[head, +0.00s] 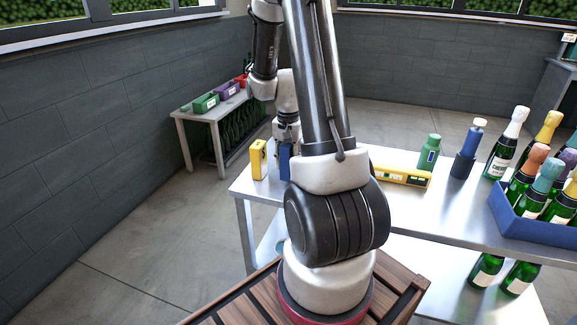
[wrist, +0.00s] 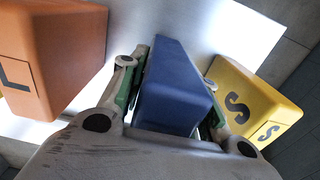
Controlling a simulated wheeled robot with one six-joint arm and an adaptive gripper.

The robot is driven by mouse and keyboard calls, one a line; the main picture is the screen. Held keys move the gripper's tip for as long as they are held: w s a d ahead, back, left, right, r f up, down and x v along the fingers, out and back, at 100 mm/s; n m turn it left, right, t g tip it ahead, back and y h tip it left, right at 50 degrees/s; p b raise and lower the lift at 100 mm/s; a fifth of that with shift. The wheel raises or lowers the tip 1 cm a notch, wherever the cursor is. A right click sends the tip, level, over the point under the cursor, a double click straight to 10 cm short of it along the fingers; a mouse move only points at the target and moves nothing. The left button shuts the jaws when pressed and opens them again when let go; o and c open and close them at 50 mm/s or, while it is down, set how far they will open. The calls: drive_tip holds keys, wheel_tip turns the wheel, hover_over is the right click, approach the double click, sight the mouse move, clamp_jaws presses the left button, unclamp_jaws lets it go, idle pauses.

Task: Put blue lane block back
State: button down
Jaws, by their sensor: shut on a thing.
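The blue lane block (head: 285,163) is at the left end of the metal table, partly hidden by my arm. My gripper (head: 286,146) is above it and shut on it. In the wrist view the blue block (wrist: 172,88) sits between both fingers. A yellow block (head: 258,160) marked S stands just left of it in the head view; it is on the right in the wrist view (wrist: 258,103). An orange block (wrist: 50,55) marked L is on the left there, hidden in the head view. I cannot tell whether the blue block touches the table.
On the table (head: 410,213) are a yellow level-like bar (head: 402,177), a green bottle (head: 429,152), a blue holder with a bottle (head: 463,165) and a blue crate (head: 540,222) of foil-topped bottles. A side table (head: 187,116) with coloured bins stands at back left.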

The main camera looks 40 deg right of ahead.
drive_tip(key=shift+f, duration=1)
drive_tip(key=c, duration=1.1)
unclamp_jaws()
drive_tip(key=shift+f, duration=0.15)
drive_tip(key=shift+o, duration=0.2)
wheel_tip(320, 180, up, 12)
drive_tip(key=shift+r, duration=0.15)
